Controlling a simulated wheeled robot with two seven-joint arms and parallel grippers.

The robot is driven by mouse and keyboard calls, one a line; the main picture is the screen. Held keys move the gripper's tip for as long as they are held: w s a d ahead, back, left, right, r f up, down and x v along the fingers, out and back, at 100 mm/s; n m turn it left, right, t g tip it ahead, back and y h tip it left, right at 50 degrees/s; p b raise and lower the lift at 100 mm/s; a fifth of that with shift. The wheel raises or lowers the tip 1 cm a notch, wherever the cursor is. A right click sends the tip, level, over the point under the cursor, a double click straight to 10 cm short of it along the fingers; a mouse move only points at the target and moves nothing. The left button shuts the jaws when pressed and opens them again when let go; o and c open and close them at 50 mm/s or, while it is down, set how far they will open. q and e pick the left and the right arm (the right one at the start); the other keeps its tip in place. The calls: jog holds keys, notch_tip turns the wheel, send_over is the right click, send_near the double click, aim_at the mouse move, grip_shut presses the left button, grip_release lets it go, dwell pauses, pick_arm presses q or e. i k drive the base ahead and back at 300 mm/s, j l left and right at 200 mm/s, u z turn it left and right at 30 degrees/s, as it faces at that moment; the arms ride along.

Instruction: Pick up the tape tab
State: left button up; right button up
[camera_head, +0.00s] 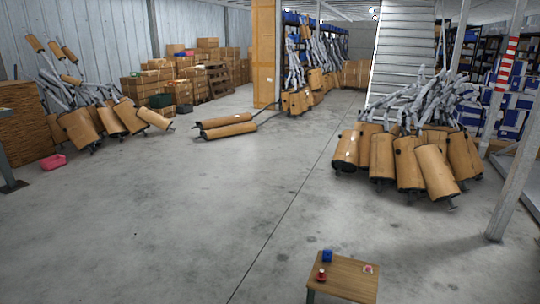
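A small wooden table (345,283) stands on the floor at the bottom of the view, right of centre. Three small items rest on its top. A blue item (327,256) is at the back left corner, a red item (321,274) is near the left edge, and a small pink-and-white item (367,268) lies toward the back right. They are too small to tell for certain which is the tape tab. Neither of my grippers shows in the view.
Wrapped mufflers (408,163) lean in a pile beyond the table, with a post (514,180) to the right. More mufflers (227,126) lie farther back. A pink item (53,161) is on the floor at left. The grey floor (190,220) left of the table is clear.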

aim_at(368, 269)
jog(key=i+j+u, duration=0.2)
jog(key=i, duration=0.85)
jog(key=i+j+u, duration=0.2)
jog(key=i, duration=0.85)
jog(key=i+z, duration=0.45)
jog(key=i+j+z, duration=0.1)
jog(key=i+z, duration=0.35)
jog(key=i+j+z, duration=0.25)
jog(key=z, duration=0.2)
